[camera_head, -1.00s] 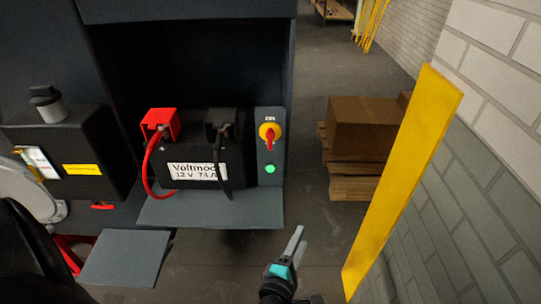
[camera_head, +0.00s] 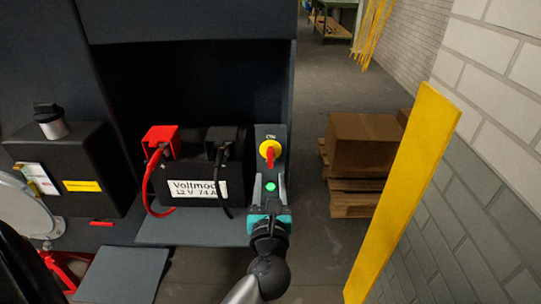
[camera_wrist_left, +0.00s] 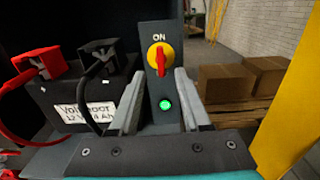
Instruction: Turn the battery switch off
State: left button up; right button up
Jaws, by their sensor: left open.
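The battery switch (camera_head: 270,153) is a red handle on a yellow round plate, on a grey upright panel right of the battery. Its handle points up and down, and in the left wrist view the switch (camera_wrist_left: 160,58) has "ON" above it. A green light (camera_head: 270,187) glows below it. My left gripper (camera_head: 269,184) is open and empty, just below the switch. In the left wrist view its two fingers (camera_wrist_left: 158,80) stand either side of the panel, below the red handle and apart from it. My right gripper is not in view.
The black battery (camera_head: 197,189) with red and black terminal covers stands left of the panel on a grey shelf (camera_head: 190,232). A yellow post (camera_head: 403,195) and cardboard boxes on a pallet (camera_head: 364,140) are to the right. Floor between is clear.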

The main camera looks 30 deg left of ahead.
aim_at(270, 156)
pick_arm(q)
jog(key=x, duration=0.9)
jog(key=shift+w+a, duration=0.1)
jog(key=shift+w, duration=0.25)
jog(key=shift+c, duration=0.2)
grip_shut()
